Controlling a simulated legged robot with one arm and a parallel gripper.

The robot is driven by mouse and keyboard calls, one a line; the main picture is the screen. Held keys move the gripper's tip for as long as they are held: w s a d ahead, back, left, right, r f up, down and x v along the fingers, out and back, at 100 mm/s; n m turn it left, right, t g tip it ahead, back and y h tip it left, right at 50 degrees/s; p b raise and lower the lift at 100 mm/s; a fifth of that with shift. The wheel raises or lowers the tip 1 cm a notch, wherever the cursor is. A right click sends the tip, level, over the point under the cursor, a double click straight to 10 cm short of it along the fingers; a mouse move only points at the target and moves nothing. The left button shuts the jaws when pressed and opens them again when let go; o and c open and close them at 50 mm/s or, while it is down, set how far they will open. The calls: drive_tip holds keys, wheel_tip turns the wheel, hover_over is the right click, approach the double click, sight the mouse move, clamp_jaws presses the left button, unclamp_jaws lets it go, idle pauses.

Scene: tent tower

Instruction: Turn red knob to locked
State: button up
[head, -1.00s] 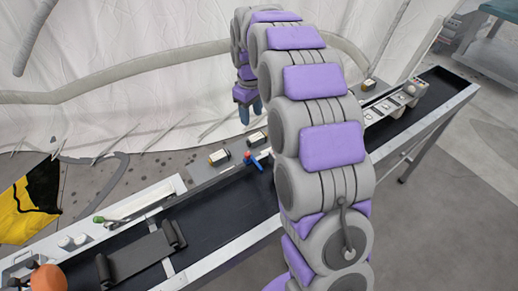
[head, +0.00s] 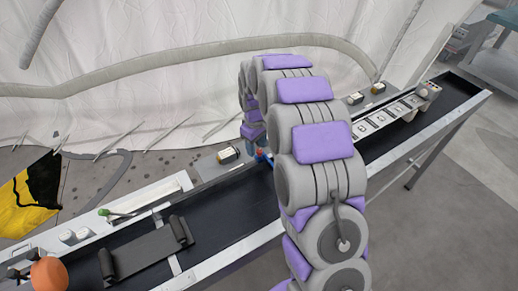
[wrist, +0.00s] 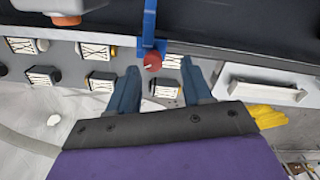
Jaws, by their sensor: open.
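The red knob (wrist: 152,60) shows in the wrist view, round, with a thin mark across its face. A blue bar (wrist: 149,20) and bracket run up from it over the dark belt. My gripper (wrist: 160,66) is open, with its two blue-grey fingers either side of the knob's lower side. The knob lies near the line of the fingertips, and no finger visibly touches it. In the head view my gripper (head: 255,146) points down at the blue fitting (head: 262,156) on the conveyor's far edge. The arm largely hides the knob there.
The black conveyor belt (head: 225,208) runs diagonally across the head view. A green-tipped lever (head: 104,212) and an orange ball (head: 48,273) are at lower left. A yellow-black bag (head: 30,197) is beyond the conveyor.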

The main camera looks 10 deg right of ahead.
drive_tip(key=shift+d+f, duration=0.4)
drive_tip(key=shift+d, duration=0.2)
drive_tip(key=shift+d+f, duration=0.35)
drive_tip(key=shift+d, duration=0.25)
drive_tip(key=shift+c, duration=0.8)
drive_tip(key=shift+a, duration=1.25)
drive_tip(key=c, duration=0.4)
drive_tip(key=shift+c, duration=1)
drive_tip(key=shift+d, duration=0.25)
drive_tip(key=shift+c, duration=0.7)
drive_tip(key=shift+d, duration=0.35)
clamp_jaws()
drive_tip(key=shift+a, duration=0.1)
